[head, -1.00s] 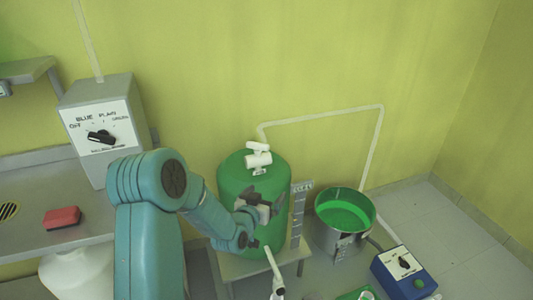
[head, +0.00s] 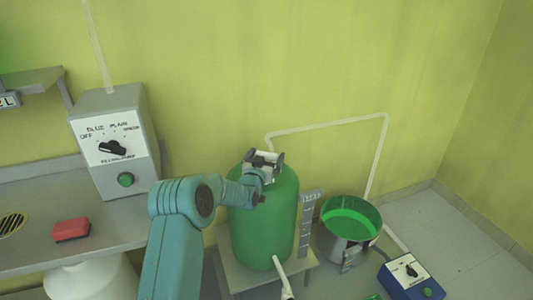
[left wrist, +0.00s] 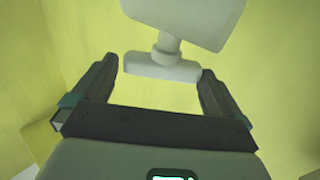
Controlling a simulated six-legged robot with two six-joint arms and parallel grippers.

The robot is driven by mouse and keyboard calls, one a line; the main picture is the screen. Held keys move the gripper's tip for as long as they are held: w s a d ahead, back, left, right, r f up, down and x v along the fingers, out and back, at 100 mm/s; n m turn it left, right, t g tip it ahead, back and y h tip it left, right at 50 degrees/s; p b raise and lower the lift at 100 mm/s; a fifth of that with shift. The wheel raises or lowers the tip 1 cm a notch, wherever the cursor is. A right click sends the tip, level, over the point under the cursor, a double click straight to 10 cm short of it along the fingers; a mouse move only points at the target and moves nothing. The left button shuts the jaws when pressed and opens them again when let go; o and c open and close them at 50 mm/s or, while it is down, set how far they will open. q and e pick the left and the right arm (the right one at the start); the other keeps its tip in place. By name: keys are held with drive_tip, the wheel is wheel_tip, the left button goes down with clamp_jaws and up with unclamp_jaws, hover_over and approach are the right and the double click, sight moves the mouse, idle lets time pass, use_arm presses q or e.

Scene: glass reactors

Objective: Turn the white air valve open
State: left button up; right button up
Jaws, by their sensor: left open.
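The white air valve (left wrist: 161,67) sits on top of the green tank (head: 264,228). In the left wrist view it shows as a white crossbar on a short stem, with a larger white block above. My left gripper (left wrist: 159,68) is open, with one finger on each side of the crossbar. Small gaps seem to show at both ends of the bar, but I cannot tell about contact. In the head view my left gripper (head: 264,157) is at the tank's top and mostly hides the valve. My right gripper is not in view.
A grey box with a black selector knob (head: 112,148) and green button (head: 125,179) stands left on the bench. A red block (head: 71,230) lies there. A metal pot with green liquid (head: 350,222) and a blue control box (head: 411,278) are right of the tank.

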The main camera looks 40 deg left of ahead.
use_arm(q)
drive_tip(key=shift+x, duration=0.95)
drive_tip(key=c, duration=0.7)
